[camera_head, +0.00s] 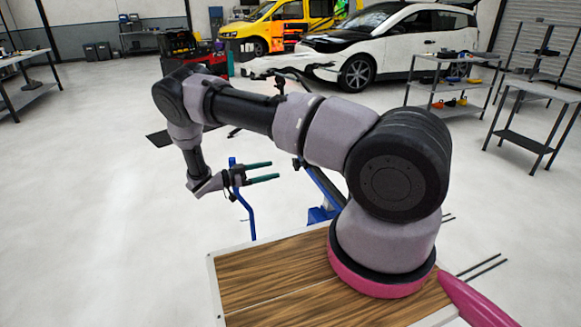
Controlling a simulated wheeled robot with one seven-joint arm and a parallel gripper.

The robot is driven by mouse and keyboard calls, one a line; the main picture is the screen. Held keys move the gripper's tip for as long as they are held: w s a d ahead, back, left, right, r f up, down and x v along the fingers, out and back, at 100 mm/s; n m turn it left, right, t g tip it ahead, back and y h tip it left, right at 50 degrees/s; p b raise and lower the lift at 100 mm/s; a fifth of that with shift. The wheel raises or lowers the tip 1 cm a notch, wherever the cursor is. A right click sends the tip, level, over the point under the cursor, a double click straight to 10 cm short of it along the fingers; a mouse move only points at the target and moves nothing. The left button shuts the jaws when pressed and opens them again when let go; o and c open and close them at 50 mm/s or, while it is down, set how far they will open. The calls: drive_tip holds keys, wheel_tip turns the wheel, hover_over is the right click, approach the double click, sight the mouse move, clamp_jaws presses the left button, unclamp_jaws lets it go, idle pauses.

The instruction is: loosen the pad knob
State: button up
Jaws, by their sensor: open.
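My gripper (275,170) is open, with its two green fingers pointing right and nothing visible between them. It is in front of a blue stand (322,185), whose sloping bar shows to the right of the fingertips. A small dark part (298,163) is at the upper end of that bar, just right of the fingertips; I cannot tell whether it is the pad knob. Another small dark part (280,86) shows just above my forearm. No pad knob can be made out for certain, and my arm hides much of the stand.
A white panel (292,65) is behind my arm, near a white car (400,45) and a yellow van (270,25). Shelf racks (450,85) stand at right, a table (25,60) at far left. The pale floor (110,210) at left is clear.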

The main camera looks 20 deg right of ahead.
sight(294, 165)
drive_tip(key=d, duration=0.9)
drive_tip(key=c, duration=1.4)
drive_tip(key=shift+o, duration=0.2)
